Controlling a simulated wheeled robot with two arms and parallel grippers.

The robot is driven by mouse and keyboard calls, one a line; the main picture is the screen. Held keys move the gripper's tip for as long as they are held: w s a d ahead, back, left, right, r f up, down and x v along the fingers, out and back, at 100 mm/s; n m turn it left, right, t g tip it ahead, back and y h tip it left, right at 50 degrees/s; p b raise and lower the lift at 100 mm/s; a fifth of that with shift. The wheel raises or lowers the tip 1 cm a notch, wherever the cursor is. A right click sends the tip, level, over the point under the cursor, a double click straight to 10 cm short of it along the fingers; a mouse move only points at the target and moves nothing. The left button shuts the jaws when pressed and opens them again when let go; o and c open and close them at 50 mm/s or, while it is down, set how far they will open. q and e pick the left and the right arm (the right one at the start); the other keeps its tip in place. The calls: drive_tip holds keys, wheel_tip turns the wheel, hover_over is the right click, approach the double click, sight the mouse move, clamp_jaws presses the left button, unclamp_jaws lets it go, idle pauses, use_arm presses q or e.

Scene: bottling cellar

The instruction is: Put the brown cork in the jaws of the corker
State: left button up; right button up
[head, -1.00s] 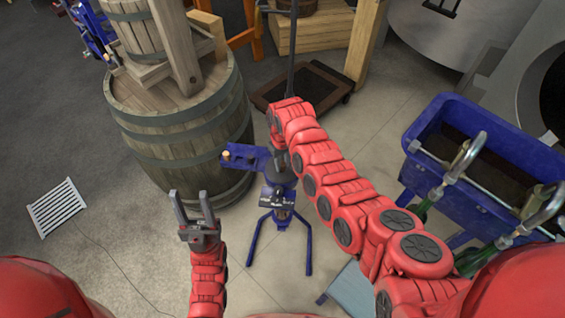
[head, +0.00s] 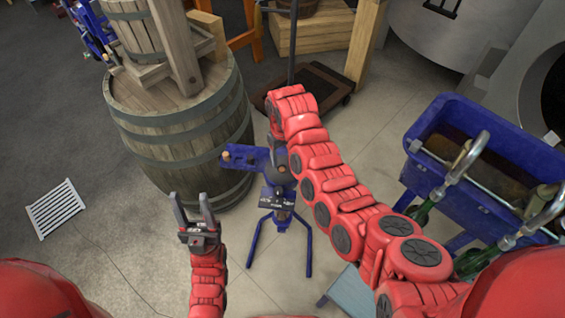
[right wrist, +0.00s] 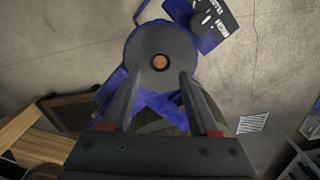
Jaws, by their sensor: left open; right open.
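The blue corker (head: 281,215) stands on its splayed legs in the middle of the head view. In the right wrist view, a brown cork (right wrist: 160,62) shows end-on in the centre of the grey disc (right wrist: 146,45). My right gripper (right wrist: 159,76) is open in front of the disc, its fingers apart on either side and clear of the cork. My left gripper (head: 193,206) is open and empty, left of the corker.
A big barrel (head: 180,135) stands close behind and left of the corker. A blue tub (head: 468,197) with green bottles and metal spouts stands at the right. A white floor grate (head: 55,209) lies at the left.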

wheel_tip(320, 180, up, 13)
drive_tip(key=shift+p, duration=0.3)
drive_tip(key=shift+r, duration=0.1)
idle(0.5)
